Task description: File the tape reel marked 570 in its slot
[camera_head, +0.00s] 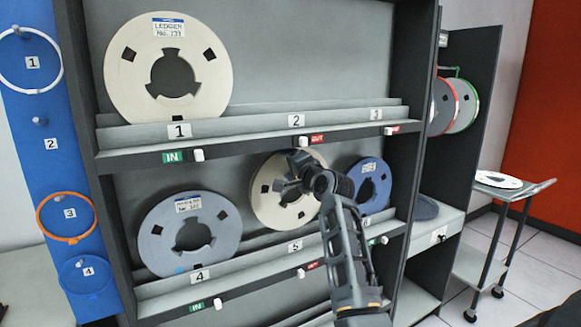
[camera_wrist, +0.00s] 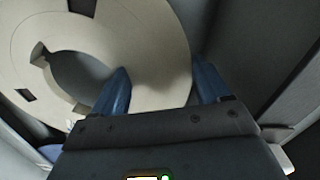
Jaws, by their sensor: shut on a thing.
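A cream tape reel (camera_head: 262,207) stands upright at slot 5 (camera_head: 295,246) of the rack's lower shelf. My gripper (camera_head: 284,186) is at the reel's upper right and partly covers it. In the wrist view, the blue fingers (camera_wrist: 160,78) are on either side of the cream reel's rim (camera_wrist: 155,35), and the gripper is shut on it. No label on this reel is in sight, so I cannot read its number or tell whether it is the one marked 570. I cannot tell whether the reel rests fully in the slot.
A cream reel (camera_head: 125,85) stands at slot 1, a grey reel (camera_head: 160,245) at slot 4, and a blue reel (camera_head: 380,190) at the lower right. Slots 2 (camera_head: 297,120) and 3 (camera_head: 376,114) look empty. A cart (camera_head: 520,190) with a white disc stands at right.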

